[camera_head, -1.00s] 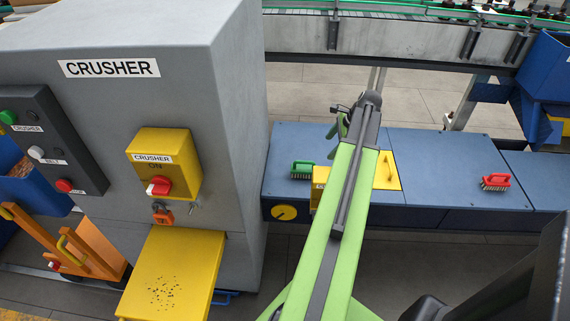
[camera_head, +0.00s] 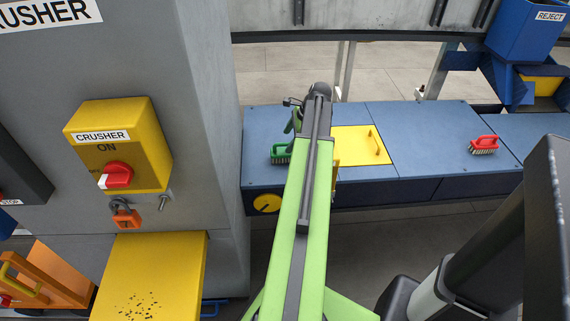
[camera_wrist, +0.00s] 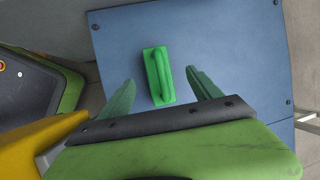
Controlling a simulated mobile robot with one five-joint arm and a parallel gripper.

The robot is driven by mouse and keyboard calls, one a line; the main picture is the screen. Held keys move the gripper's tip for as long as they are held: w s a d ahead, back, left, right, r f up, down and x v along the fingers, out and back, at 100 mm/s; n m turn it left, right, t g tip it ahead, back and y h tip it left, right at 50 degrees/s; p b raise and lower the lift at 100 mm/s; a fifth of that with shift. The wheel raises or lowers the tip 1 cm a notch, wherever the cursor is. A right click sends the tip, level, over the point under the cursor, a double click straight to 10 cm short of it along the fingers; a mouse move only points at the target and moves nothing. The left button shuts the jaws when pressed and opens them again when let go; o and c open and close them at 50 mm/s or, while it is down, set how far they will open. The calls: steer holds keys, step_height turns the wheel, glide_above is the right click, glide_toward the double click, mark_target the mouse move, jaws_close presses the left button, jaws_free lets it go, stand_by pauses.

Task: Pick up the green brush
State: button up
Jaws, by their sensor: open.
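The green brush (camera_head: 281,153) lies on the blue bench top (camera_head: 262,124), bristles down, in the head view. My arm hides part of it there. In the wrist view the green brush (camera_wrist: 158,75) shows whole from above, its handle running along its length. My gripper (camera_wrist: 160,90) is open and empty. Its two fingers stand apart, one to each side of the brush's near end in the picture. How high my gripper is above the brush I cannot tell. In the head view my gripper (camera_head: 297,112) is largely hidden at the end of my arm.
A red brush (camera_head: 484,146) lies further right on the bench. A yellow hatch (camera_head: 358,146) with a handle is right of my arm. The grey crusher cabinet (camera_head: 205,60), with a yellow switch box (camera_head: 120,145), stands close on the left. A blue reject bin (camera_head: 525,35) is at the far right.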

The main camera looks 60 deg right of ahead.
mark_target(283, 151)
steer(key=b+x, duration=0.1)
steer(key=x, duration=0.1)
steer(key=shift+f, duration=0.4)
steer(key=shift+r, duration=0.1)
steer(key=b+x, duration=0.5)
steer(key=shift+s+f, duration=0.3)
steer(key=shift+s, duration=0.05)
steer(key=shift+w+a+r, duration=0.1)
steer(key=shift+r, duration=0.05)
jaws_close()
step_height(283, 151, up, 10)
steer(key=p, duration=1)
steer(key=shift+r+p, duration=0.15)
steer(key=shift+p, duration=0.15)
